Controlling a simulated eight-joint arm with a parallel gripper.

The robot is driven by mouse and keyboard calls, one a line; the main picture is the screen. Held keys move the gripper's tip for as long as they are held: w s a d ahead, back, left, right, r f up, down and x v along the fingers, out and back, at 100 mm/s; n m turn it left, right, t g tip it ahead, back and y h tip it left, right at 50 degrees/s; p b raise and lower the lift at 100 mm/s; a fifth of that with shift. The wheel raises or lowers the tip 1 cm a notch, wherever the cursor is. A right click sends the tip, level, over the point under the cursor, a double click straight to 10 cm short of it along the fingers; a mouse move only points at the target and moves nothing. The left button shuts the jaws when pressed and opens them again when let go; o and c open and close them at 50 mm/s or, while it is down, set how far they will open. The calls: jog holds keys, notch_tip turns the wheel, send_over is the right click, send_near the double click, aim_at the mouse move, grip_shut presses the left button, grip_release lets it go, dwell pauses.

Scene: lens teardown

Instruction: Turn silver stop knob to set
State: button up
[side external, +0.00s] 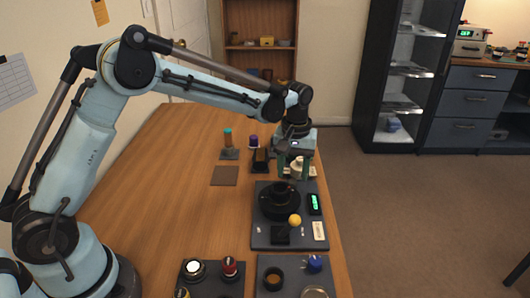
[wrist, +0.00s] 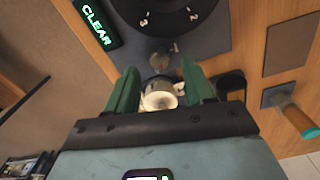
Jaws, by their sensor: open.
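A small silvery knob (wrist: 160,59), seemingly the stop knob, sits on the dark base plate (wrist: 215,42) just below the numbered black dial (wrist: 180,12) in the wrist view. Its setting cannot be read. My gripper (wrist: 159,70) is open, with its two green fingers apart and the knob showing between and beyond their tips. In the side view my gripper (side external: 294,175) points down at the far edge of the plate, behind the black dial (side external: 279,201). I cannot make out the knob there. No contact with it is visible.
A cream cup (wrist: 160,95) shows between my fingers, beyond the plate. A green-lit display (wrist: 95,20) reads CLEAR beside the dial. A yellow ball-topped part (side external: 295,220) stands nearer the camera. A teal-topped tool (side external: 228,138) stands behind.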

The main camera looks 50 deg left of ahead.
aim_at(293, 181)
jog(key=shift+f, duration=1.55)
grip_shut()
jog(key=shift+m, duration=3.1)
grip_release()
